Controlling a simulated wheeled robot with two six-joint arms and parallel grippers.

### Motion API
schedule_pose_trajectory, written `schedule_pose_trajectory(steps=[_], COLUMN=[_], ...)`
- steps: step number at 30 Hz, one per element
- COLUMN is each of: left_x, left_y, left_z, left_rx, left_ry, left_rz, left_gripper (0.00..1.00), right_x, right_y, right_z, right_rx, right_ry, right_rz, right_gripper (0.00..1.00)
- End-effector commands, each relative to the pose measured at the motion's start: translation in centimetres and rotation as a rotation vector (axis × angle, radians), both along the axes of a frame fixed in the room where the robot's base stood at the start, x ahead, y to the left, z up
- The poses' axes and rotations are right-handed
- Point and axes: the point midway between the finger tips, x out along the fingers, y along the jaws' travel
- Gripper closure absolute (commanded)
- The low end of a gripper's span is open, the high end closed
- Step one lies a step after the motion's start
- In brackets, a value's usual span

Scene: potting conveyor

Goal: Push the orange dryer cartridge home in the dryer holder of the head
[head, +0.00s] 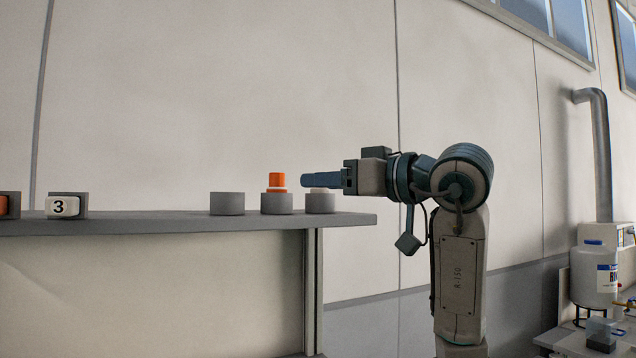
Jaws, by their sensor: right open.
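I see nothing between the fingers. My left gripper is not in view.
The grey shelf (150,222) ends just right of the holders. The left holder (227,204) looks empty; the right holder (320,204) has a pale top under my fingers. A block marked 3 (63,207) sits at left. A white tank (594,275) stands far right.

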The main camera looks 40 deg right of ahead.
Motion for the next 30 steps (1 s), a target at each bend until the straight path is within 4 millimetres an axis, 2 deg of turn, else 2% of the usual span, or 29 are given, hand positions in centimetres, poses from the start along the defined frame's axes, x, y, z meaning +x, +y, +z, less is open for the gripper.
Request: schedule_pose_trajectory(steps=[5,12,18,24,30], left_x=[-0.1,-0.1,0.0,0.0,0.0], left_y=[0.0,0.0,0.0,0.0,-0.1], left_z=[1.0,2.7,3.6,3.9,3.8], left_rx=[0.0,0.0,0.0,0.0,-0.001], left_ry=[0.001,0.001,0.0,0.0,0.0], left_rz=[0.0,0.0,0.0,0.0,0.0], left_gripper=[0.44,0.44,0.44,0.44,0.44], right_x=[2.2,6.6,9.2,10.1,10.2], right_y=[0.6,1.7,2.3,2.5,2.5], right_z=[0.2,0.2,0.1,-0.1,-0.1], right_rx=[0.0,0.002,0.001,0.0,0.0], right_ry=[0.005,0.005,0.004,0.002,0.002], right_rz=[0.003,0.005,0.004,0.002,0.002], right_gripper=[0.49,0.49,0.49,0.49,0.49])
